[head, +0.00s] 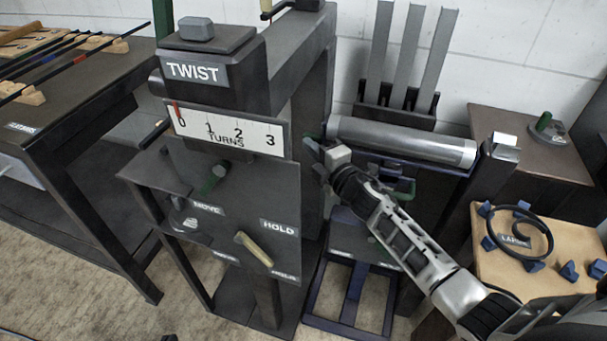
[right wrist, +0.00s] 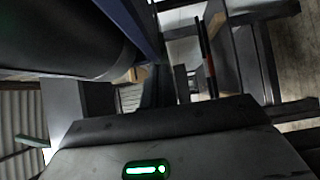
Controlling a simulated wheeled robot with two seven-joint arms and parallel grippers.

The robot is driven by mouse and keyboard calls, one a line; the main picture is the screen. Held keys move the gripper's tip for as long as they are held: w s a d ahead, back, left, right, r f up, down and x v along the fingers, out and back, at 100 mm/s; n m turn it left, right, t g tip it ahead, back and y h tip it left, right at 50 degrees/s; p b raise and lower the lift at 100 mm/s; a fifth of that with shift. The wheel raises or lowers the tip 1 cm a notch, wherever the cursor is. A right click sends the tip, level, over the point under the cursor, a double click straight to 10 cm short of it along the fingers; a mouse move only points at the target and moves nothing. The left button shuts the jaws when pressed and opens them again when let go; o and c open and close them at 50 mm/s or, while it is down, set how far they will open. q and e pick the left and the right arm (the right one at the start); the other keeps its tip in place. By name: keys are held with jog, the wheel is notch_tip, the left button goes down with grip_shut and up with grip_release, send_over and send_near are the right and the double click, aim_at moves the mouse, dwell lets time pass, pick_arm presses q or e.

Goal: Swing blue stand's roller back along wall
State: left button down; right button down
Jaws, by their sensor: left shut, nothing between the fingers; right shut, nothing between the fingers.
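The roller (head: 405,141) is a grey cylinder lying level across the middle right of the head view, atop the dark blue stand (head: 345,325). Its right end is by a dark post with a pale top. My right gripper (head: 317,157) is shut and empty, by the roller's left end, next to the grey TWIST machine frame. I cannot tell whether it touches the roller. In the right wrist view a large dark cylinder, likely the roller (right wrist: 65,35), fills the upper left. My forearm hides part of the stand. My left gripper is not in view.
The TWIST machine (head: 225,90) with its HOLD panel stands just left of my right gripper. A rack with upright grey strips (head: 410,55) is behind the roller. A board with a black spiral (head: 520,240) lies at right. A dark workbench (head: 75,100) is at far left.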

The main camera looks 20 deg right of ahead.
pick_arm(q)
jog(key=shift+d+r, duration=0.1)
jog(key=shift+r, duration=0.15)
pick_arm(e)
jog(key=shift+w+d, duration=0.1)
jog(key=shift+d, duration=0.15)
jog(key=shift+r, duration=0.1)
pick_arm(q)
jog(key=shift+s+d+r+p, duration=0.1)
jog(key=shift+s+d+p, duration=0.1)
jog(key=shift+p, duration=0.2)
pick_arm(e)
jog(key=s+a, duration=0.1)
jog(key=s, duration=1.2)
jog(key=shift+a, duration=0.4)
pick_arm(q)
jog(key=p, duration=0.2)
jog(key=shift+s+a+r+p, duration=0.15)
jog(key=shift+a+r+p, duration=0.05)
jog(key=shift+r+p, duration=0.1)
pick_arm(e)
jog(key=s+a+f+m+g, duration=0.3)
jog(key=s+m, duration=0.5)
jog(key=m, duration=0.1)
jog(key=s+a+f+m+g, duration=0.2)
jog(key=s+a+m+g, duration=0.1)
jog(key=s+m, duration=0.6)
jog(key=shift+s+a+f+m+g+h, duration=0.3)
jog(key=shift+a+f+h, duration=0.1)
jog(key=shift+a, duration=0.3)
